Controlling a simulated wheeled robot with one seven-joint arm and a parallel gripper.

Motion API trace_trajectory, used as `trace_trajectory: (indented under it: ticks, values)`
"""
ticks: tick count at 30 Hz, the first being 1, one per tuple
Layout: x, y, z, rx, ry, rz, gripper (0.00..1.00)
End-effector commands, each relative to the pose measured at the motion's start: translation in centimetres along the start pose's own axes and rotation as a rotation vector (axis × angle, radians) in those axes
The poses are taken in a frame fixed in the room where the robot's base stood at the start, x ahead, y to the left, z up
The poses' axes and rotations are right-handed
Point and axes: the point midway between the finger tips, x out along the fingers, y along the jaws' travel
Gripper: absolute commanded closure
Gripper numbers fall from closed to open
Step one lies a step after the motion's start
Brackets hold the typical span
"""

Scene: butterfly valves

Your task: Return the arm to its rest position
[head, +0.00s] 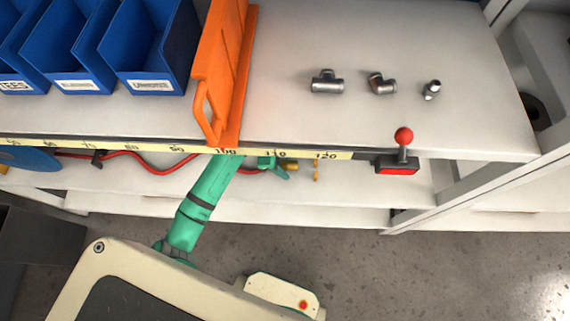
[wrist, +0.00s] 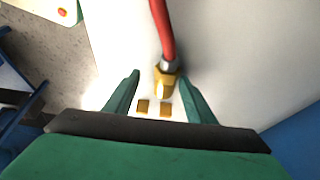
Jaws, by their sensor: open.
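My green arm (head: 200,205) reaches forward from my body to below the front edge of the workbench. My gripper (wrist: 161,77) is open, with its two green fingers apart in the wrist view. In the head view the gripper end (head: 273,166) is partly hidden by the bench edge. A red hose (wrist: 163,30) with a brass fitting (wrist: 165,80) comes down between the fingers in the wrist view. The fitting also shows beside the gripper in the head view (head: 291,166).
An orange divider (head: 222,70) stands on the bench beside blue bins (head: 150,50). Metal pipe fittings (head: 327,82) lie to its right. A red-knobbed lever (head: 403,138) stands at the bench front. The lower shelf (head: 350,190) lies under the bench edge, with floor nearer me.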

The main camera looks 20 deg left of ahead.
Motion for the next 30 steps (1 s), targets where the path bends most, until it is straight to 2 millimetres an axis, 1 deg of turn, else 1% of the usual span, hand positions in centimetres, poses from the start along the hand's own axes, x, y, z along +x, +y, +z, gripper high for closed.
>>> trace_trajectory:
  ticks: [6,9,13,18,25,28,30]
  values:
    - [-3.5,0.0,0.2,0.001,-0.002,-0.003,0.5]
    - [-4.9,0.0,0.1,0.001,-0.002,-0.001,0.5]
    - [-6.2,0.0,0.2,0.0,-0.001,-0.002,0.5]
    - [-6.7,0.1,0.3,-0.004,0.0,-0.002,0.5]
    - [-6.6,0.3,0.0,0.001,-0.003,0.006,0.5]
    - [-6.2,1.1,-0.5,0.016,-0.018,0.032,0.5]
    - [-5.8,2.0,-1.1,0.031,-0.034,0.062,0.5]
